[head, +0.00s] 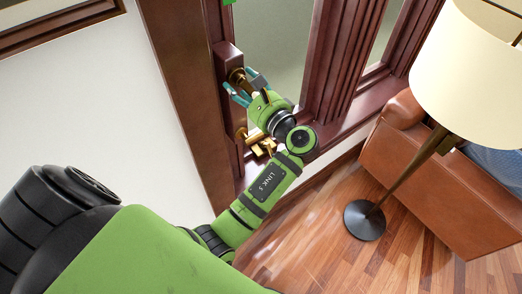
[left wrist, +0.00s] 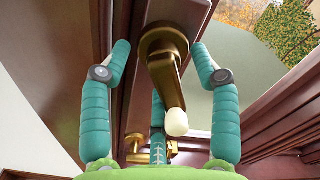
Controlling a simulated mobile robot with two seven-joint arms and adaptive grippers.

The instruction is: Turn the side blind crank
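The side blind crank (left wrist: 168,78) is a brass arm on a round brass mount with a pale knob (left wrist: 177,121) at its end. It sits on the dark wood window frame, and its brass mount shows in the head view (head: 237,76). My left gripper (head: 241,92) is at the crank, in front of the frame. In the left wrist view its teal fingers (left wrist: 160,62) are spread wide on both sides of the crank, with a third finger below behind the knob. No finger clearly touches the crank. My right gripper is not in view.
Brass window hardware (head: 263,147) sits lower on the frame, close below my left gripper. A floor lamp (head: 365,220) and a brown leather sofa (head: 425,190) stand at the right. The wood floor (head: 310,255) between is clear.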

